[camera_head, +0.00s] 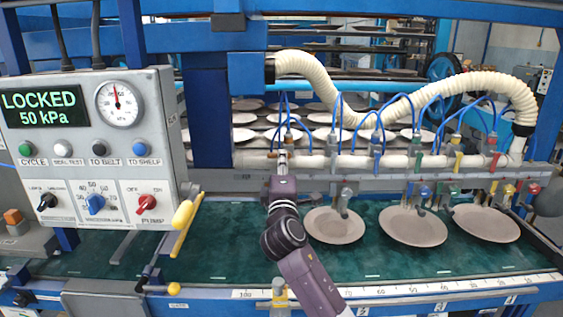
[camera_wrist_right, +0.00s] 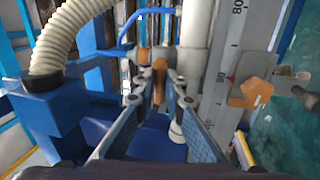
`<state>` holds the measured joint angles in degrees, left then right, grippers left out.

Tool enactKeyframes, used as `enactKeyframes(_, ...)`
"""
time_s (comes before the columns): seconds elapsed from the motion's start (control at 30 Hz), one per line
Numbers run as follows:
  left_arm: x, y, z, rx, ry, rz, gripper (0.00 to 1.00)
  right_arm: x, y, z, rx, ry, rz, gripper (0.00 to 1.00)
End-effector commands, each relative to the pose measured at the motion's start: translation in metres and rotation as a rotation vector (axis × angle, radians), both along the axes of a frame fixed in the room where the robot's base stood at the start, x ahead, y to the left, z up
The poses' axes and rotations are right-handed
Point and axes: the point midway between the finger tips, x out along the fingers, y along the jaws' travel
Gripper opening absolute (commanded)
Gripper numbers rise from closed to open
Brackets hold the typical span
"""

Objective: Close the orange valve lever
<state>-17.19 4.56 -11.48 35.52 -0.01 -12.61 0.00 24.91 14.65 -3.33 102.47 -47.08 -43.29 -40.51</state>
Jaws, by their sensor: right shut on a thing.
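The orange valve lever (camera_wrist_right: 160,72) shows in the right wrist view, between the fingers of my right gripper (camera_wrist_right: 160,98). The gripper is shut on it. In the head view my right gripper (camera_head: 283,160) is at the white manifold pipe (camera_head: 346,161), near its left end, and mostly hides the lever there. My right arm reaches up to it from the bottom of the picture. My left gripper does not show in either view.
A control panel (camera_head: 70,150) at left reads LOCKED, 50 kPa. Plates (camera_head: 412,226) lie on the green belt right of my arm. Blue tubes and a ribbed cream hose (camera_head: 330,85) hang above the pipe. An orange block (camera_wrist_right: 257,91) shows in the right wrist view.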

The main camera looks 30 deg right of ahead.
Motion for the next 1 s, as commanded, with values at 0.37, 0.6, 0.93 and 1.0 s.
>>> enactKeyframes(0.37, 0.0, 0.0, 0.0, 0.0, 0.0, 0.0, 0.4, 0.0, -0.001, 0.0, 0.001, 0.001, -0.002, 0.28)
enactKeyframes(0.6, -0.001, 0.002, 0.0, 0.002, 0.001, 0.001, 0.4, -0.009, 0.006, -0.003, 0.001, 0.0, 0.001, 0.28)
enactKeyframes(0.93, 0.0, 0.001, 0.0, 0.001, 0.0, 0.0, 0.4, -0.064, 0.038, -0.017, 0.003, 0.003, 0.0, 0.28)
enactKeyframes(1.0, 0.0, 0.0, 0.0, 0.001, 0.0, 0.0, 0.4, -0.075, 0.045, -0.019, 0.003, 0.002, -0.001, 0.28)
